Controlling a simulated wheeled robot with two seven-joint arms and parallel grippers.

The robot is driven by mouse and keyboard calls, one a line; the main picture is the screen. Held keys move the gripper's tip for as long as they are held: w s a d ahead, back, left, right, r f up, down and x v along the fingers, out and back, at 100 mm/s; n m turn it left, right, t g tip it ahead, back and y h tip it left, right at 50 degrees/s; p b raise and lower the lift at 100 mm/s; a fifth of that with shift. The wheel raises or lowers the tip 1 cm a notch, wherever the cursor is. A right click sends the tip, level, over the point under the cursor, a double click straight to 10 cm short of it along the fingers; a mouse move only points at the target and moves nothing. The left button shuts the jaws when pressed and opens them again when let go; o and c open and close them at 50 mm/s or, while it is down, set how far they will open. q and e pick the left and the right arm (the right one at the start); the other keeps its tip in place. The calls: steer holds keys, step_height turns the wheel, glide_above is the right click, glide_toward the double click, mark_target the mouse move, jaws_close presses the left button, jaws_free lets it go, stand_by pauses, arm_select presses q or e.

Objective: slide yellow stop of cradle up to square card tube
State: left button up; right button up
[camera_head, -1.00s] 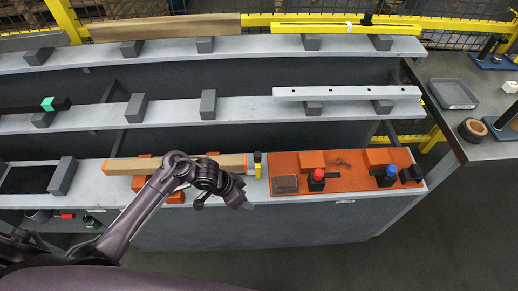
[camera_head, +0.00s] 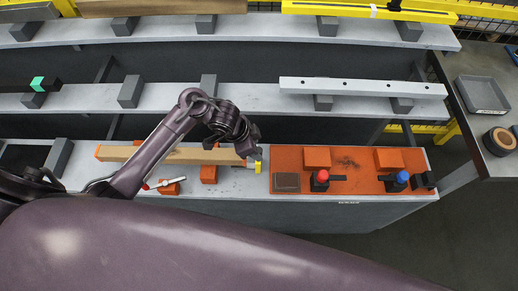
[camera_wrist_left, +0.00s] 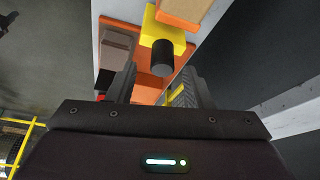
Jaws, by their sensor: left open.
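The square card tube (camera_head: 196,156) is a long brown bar lying on orange cradle blocks (camera_head: 208,174) on the front bench. The yellow stop (camera_head: 257,167) stands just beyond the tube's right end, partly hidden by my gripper. In the left wrist view the yellow stop (camera_wrist_left: 150,24) carries a black knob (camera_wrist_left: 162,57), and the tube's orange end (camera_wrist_left: 183,12) shows close beside it. Whether they touch is unclear. My left gripper (camera_head: 252,146) is at the stop; in the wrist view its open fingers (camera_wrist_left: 160,80) lie either side of the knob. My right gripper is out of view.
An orange board (camera_head: 345,170) with red (camera_head: 322,176) and blue (camera_head: 402,177) knobs lies right of the stop. A white rod (camera_head: 163,183) is near the left cradle block. Shelves with grey blocks rise behind; a side table (camera_head: 470,130) stands right.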

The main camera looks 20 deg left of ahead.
mark_target(259, 150)
arm_select(q)
steer(key=x, duration=0.2)
steer(key=shift+w+f, duration=0.15)
steer(key=shift+f, duration=0.15)
steer(key=shift+w+d+f, duration=0.15)
steer(key=shift+d+f, duration=0.05)
steer(key=shift+f, duration=0.15)
jaws_close()
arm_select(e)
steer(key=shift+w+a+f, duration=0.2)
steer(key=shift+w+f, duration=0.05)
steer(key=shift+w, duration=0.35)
